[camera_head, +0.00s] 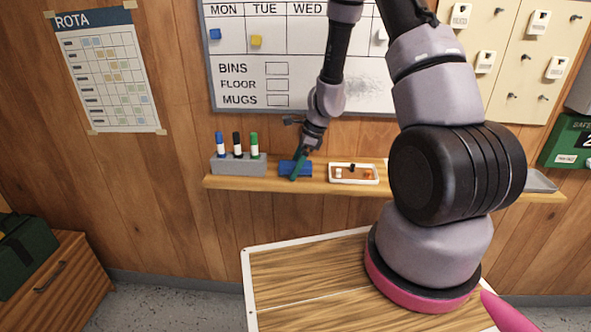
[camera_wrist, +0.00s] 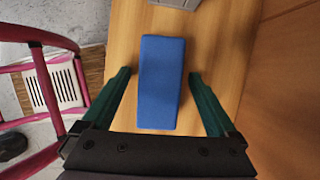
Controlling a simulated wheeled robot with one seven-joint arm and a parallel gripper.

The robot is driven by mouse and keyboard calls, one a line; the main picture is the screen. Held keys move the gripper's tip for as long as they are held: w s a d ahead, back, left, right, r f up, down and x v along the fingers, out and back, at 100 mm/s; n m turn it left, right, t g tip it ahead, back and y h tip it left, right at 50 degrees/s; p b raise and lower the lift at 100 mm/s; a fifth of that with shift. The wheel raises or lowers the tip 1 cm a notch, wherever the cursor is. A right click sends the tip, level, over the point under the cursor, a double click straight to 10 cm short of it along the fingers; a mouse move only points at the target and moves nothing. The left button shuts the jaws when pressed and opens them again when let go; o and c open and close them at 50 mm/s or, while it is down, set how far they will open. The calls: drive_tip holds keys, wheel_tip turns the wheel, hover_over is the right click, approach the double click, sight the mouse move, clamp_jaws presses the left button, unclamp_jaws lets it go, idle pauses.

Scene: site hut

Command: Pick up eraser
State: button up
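The eraser is a blue block (camera_wrist: 161,82) lying on the wooden shelf in the wrist view. It also shows in the head view (camera_head: 289,168), between the marker holder and a small white tray, partly hidden by my gripper. My gripper (camera_wrist: 158,82) is open, with one green finger on each side of the eraser. A gap of bare shelf shows between each finger and the block. In the head view my gripper (camera_head: 297,170) is at the eraser; its exact height above the shelf is hard to tell.
The narrow shelf (camera_head: 230,183) runs along the wall under a whiteboard (camera_head: 235,50). A grey holder (camera_head: 238,166) with several markers stands left of the eraser. A white tray (camera_head: 353,181) with small items lies right. A wooden-topped surface (camera_head: 310,285) is below.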

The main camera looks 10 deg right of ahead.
drive_tip(key=c, duration=1.3)
wheel_tip(320, 180, up, 10)
drive_tip(key=shift+r, duration=0.25)
